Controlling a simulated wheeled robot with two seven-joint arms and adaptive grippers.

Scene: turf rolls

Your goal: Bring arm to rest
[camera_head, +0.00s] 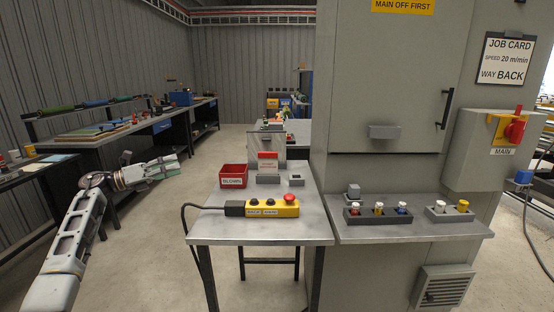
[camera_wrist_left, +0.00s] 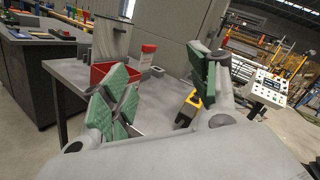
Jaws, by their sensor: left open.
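My left arm comes in from the left in the head view. Its gripper (camera_head: 168,167) is held out over open floor, left of the small steel table (camera_head: 225,225), and touches nothing. In the left wrist view my left gripper (camera_wrist_left: 160,95) has its green-padded fingers spread apart with nothing between them. Beyond the fingers, that view shows the steel table (camera_wrist_left: 72,72) and part of the yellow control box (camera_wrist_left: 188,108). My right gripper is in neither view.
The table carries a red bin (camera_head: 233,176) marked BLOWN and a yellow button box (camera_head: 272,208) with a black cable. A grey cabinet (camera_head: 385,100) stands to the right, with a shelf of fuses (camera_head: 410,231). Workbenches (camera_head: 105,135) line the left. Floor between is clear.

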